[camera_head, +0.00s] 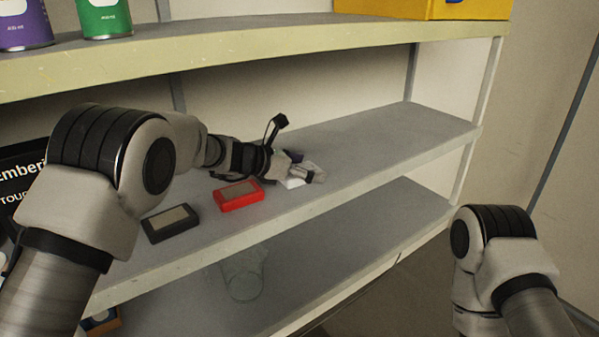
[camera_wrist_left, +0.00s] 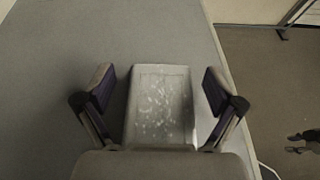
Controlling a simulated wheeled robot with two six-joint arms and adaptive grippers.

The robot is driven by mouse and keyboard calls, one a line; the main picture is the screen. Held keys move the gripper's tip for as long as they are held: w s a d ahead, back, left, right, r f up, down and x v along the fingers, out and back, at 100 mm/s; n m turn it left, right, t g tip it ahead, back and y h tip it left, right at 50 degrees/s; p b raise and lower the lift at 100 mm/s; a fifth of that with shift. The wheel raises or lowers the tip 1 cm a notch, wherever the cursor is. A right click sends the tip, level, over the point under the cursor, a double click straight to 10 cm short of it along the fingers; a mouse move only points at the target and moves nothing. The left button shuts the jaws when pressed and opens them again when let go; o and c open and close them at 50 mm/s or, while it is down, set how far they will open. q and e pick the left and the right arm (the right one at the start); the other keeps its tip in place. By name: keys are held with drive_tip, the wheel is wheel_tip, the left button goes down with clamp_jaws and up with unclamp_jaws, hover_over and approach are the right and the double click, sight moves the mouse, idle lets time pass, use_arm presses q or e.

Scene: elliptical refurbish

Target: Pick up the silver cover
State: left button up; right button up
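The silver cover (camera_wrist_left: 160,105) is a pale grey rectangular piece with a speckled face. In the left wrist view it lies on the shelf between the two fingers of my left gripper (camera_wrist_left: 160,92), with a small gap on each side. The gripper is open. In the head view my left gripper (camera_head: 302,174) is over the middle shelf at the cover (camera_head: 292,183), which it partly hides. My right gripper is not in view; only part of the right arm shows at the lower right.
On the middle shelf (camera_head: 385,135), a red case (camera_head: 238,196) and a black case (camera_head: 170,223) lie left of the cover. A clear glass (camera_head: 243,275) is on the lower shelf. Cans (camera_head: 103,17) and a yellow box (camera_head: 430,8) stand on the top shelf, above my left arm.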

use_arm(q)
drive_tip(key=shift+s+r, duration=0.1)
drive_tip(key=c, duration=1.3)
drive_tip(key=shift+o, duration=0.2)
